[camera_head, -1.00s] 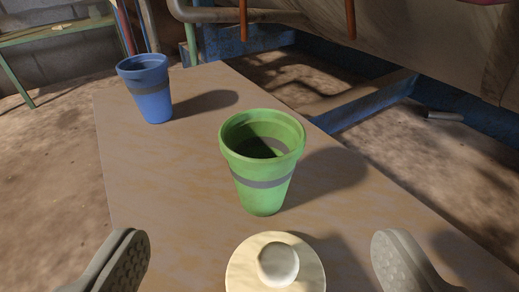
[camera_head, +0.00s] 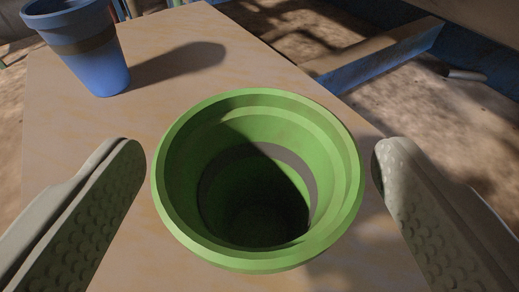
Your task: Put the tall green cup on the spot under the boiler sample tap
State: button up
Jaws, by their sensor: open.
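The green cup (camera_head: 258,255) stands upright on the tabletop, seen from above, and its inside looks empty, with its bottom in shadow. My gripper (camera_head: 258,165) is open, with one finger to the left of the cup and one to the right. Small gaps show between the fingertips and the rim, so neither finger appears to touch it. The boiler sample tap and the spot under it cannot be made out in this view.
A blue cup (camera_head: 90,55) with a dark band stands on the table (camera_head: 200,20) at the upper left. The table's right edge runs diagonally, with dirt ground and a blue frame beam (camera_head: 385,60) beyond it. Bare tabletop lies between the two cups.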

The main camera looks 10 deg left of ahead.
jog(key=shift+w, duration=0.1)
jog(key=shift+c, duration=0.4)
jog(key=c, duration=1)
jog(key=shift+c, duration=0.2)
